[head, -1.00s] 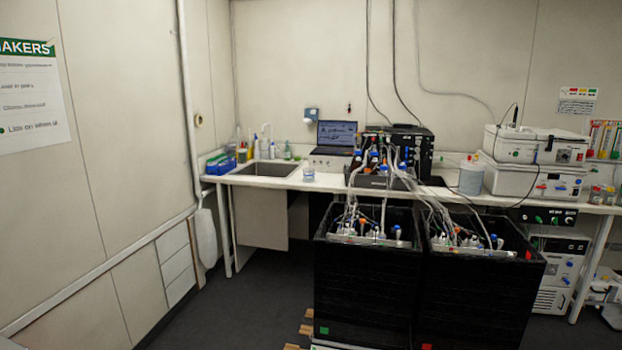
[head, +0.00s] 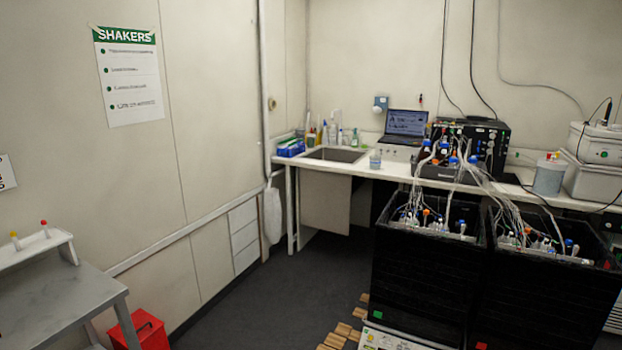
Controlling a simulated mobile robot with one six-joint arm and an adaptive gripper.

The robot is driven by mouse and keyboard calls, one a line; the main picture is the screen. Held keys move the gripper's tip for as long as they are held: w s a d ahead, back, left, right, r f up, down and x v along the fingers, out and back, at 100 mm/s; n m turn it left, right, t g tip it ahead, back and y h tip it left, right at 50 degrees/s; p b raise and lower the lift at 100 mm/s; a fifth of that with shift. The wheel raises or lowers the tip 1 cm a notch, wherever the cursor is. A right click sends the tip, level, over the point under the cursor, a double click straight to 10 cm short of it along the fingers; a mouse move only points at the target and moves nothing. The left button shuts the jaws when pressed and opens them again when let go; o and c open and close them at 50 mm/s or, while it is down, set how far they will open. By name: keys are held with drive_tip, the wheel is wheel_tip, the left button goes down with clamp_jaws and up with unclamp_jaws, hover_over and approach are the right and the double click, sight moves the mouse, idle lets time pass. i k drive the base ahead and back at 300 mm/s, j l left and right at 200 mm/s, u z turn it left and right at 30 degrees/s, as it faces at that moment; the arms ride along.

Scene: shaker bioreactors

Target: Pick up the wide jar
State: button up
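A small clear jar with a bluish tint (head: 375,159) stands on the white bench, just right of the sink. A wider grey-white cylindrical container (head: 549,175) stands on the same bench farther right, with small red and yellow items at its top. I cannot tell for sure which of the two is the wide jar. Both are far across the room. My gripper and arm are not in view.
Two black shaker boxes (head: 425,275) full of tubes and bottles block the bench front. A laptop (head: 405,125) and a sink (head: 336,155) are on the bench. A grey table (head: 60,295) and red bin (head: 142,330) stand at left.

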sight(374, 159)
drive_tip(key=i+j+u, duration=0.25)
drive_tip(key=i, duration=0.85)
drive_tip(key=i+j+u, duration=0.1)
drive_tip(key=i+u, duration=0.15)
drive_tip(key=i, duration=0.9)
drive_tip(key=i+z, duration=0.15)
drive_tip(key=i, duration=0.45)
drive_tip(key=i+z, duration=0.15)
drive_tip(key=i, duration=0.45)
drive_tip(key=i+j+z, duration=0.2)
drive_tip(key=i, duration=0.4)
drive_tip(key=i+j+z, duration=0.15)
drive_tip(key=i, duration=0.45)
drive_tip(key=i+z, duration=0.3)
drive_tip(key=i, duration=0.3)
drive_tip(key=i+z, duration=0.35)
drive_tip(key=i, duration=0.25)
drive_tip(key=i+j+z, duration=0.3)
drive_tip(key=i, duration=0.25)
drive_tip(key=l+u, duration=0.1)
drive_tip(key=l, duration=0.15)
drive_tip(key=i, duration=0.05)
